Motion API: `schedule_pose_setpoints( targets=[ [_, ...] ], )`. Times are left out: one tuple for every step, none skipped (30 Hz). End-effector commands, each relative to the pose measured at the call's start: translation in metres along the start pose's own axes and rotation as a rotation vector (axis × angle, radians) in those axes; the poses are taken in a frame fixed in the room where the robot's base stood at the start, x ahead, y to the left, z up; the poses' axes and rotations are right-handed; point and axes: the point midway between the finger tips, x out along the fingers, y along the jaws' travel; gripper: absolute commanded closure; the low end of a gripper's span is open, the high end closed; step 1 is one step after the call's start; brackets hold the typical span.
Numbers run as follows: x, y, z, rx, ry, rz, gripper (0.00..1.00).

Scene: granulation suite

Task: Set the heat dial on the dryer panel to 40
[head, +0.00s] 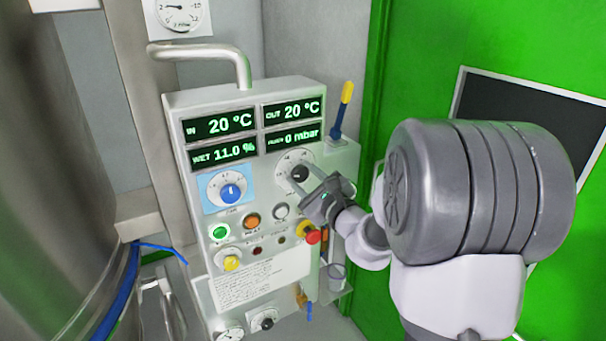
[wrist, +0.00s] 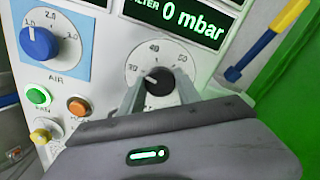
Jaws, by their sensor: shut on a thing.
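The heat dial is a black knob (wrist: 159,80) on a round white scale in the wrist view. The numbers 40 at its top and 50 at upper right are readable. The knob's white pointer mark faces left to upper left, short of the 40. In the head view the heat dial (head: 299,172) is at the upper right of the dryer panel (head: 250,268). My gripper (wrist: 160,93) has one finger on each side of the knob and is shut on it. In the head view my gripper (head: 304,182) reaches the dial from the lower right.
A blue AIR knob (head: 232,194) is left of the dial. A green button (head: 219,231), an orange button (head: 252,221) and a red knob (head: 313,236) are below. A blue-yellow lever (head: 341,112) stands at upper right. A metal pipe (head: 205,51) arches above the panel.

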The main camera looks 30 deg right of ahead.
Motion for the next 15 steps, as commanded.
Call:
schedule_pose_setpoints(
  targets=[
    [0.0, -0.001, 0.0016, 0.038, 0.001, 0.001, 1.0],
    [0.0, -0.0011, 0.0017, 0.067, 0.001, 0.001, 1.0],
    [0.0, -0.0012, 0.0019, 0.105, 0.001, 0.001, 1.0],
    [0.0, -0.0013, 0.002, 0.134, 0.001, 0.001, 1.0],
    [0.0, -0.0014, 0.0021, 0.163, 0.001, 0.001, 1.0],
    [0.0, -0.0015, 0.0022, 0.201, 0.001, 0.001, 1.0],
    [0.0, -0.0015, 0.0022, 0.229, 0.001, 0.001, 1.0],
    [0.0, -0.0015, 0.0022, 0.259, 0.001, 0.001, 1.0],
    [0.0, -0.0015, 0.0021, 0.296, 0.002, 0.001, 1.0],
    [0.0, -0.0016, 0.0022, 0.325, 0.002, 0.001, 1.0],
    [-0.0001, -0.0016, 0.0023, 0.352, 0.001, 0.001, 1.0],
    [-0.0001, -0.0017, 0.0024, 0.389, 0.001, 0.001, 1.0],
    [-0.0001, -0.0017, 0.0022, 0.417, 0.001, 0.001, 1.0],
    [-0.0001, -0.0015, 0.002, 0.443, 0.002, 0.001, 1.0],
    [-0.0001, -0.0016, 0.002, 0.477, 0.002, 0.001, 1.0]
  ],
)
